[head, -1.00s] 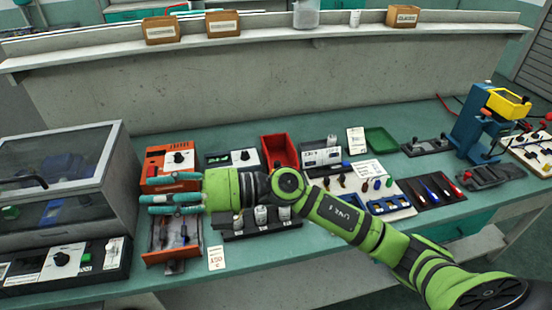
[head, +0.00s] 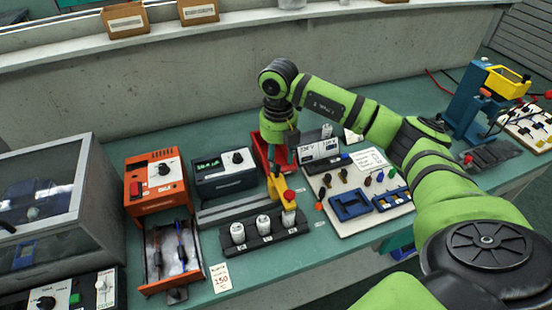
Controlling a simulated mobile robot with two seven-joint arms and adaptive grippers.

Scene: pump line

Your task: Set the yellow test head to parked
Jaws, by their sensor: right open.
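The yellow test head (head: 285,188) is a small yellow arm with a red knob at its front end. It sits at the right end of the black rack (head: 250,240), above or just behind the rightmost white-capped jar (head: 289,216). My right gripper (head: 279,172) points down from above, right over the rear part of the yellow head. The fingers and wrist hide the head's rear and part of the red bin (head: 262,160). My left gripper is not in view.
Two more jars (head: 238,232) stand in the rack. An orange device (head: 157,183) and a dark device (head: 224,173) stand behind left. A white tool board (head: 345,215) lies close on the right. A glass-sided cabinet (head: 45,200) is far left.

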